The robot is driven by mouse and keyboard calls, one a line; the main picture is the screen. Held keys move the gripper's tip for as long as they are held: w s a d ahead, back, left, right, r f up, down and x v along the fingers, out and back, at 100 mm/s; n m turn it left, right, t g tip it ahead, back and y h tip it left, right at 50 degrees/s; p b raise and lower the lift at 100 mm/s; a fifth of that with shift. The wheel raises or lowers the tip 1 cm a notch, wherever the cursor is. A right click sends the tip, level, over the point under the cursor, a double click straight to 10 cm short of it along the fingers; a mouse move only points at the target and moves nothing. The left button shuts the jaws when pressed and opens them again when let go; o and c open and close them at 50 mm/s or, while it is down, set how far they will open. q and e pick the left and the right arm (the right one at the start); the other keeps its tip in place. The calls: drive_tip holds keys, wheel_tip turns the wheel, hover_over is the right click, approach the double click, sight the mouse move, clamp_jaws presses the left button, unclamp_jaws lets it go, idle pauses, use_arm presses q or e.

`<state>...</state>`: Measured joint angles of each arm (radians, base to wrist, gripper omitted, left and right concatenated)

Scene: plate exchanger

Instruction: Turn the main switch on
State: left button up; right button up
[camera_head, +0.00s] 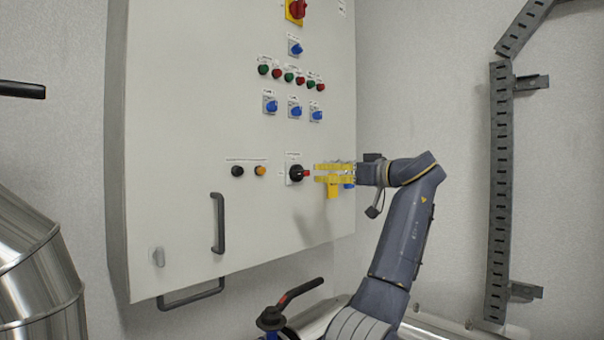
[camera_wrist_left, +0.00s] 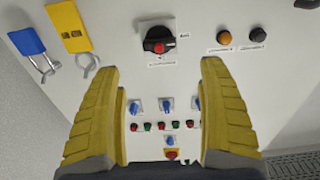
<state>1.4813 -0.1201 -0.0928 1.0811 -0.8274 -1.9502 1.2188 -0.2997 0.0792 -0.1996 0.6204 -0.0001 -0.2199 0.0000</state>
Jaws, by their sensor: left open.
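A red rotary switch on a yellow plate (camera_head: 297,9) is at the cabinet's top and is small in the wrist view (camera_wrist_left: 170,154). The labels are too small to read, so I cannot tell which is named main switch. My left gripper (camera_head: 316,173) has yellow fingers, is open and empty, and is just right of the black switch. My right gripper is not in view.
A yellow tag (camera_wrist_left: 70,25) and a blue padlock (camera_wrist_left: 28,42) hang beside the black switch. Black and orange buttons (camera_head: 260,171) are on its other side. Blue selectors (camera_head: 295,108) and lamps are above. A door handle (camera_head: 218,223) sticks out lower left.

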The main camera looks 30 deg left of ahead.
sight(308, 172)
use_arm(q)
drive_tip(key=x, duration=1.1)
drive_tip(key=shift+a, duration=0.3)
drive_tip(key=shift+c, duration=0.2)
drive_tip(key=c, duration=1.2)
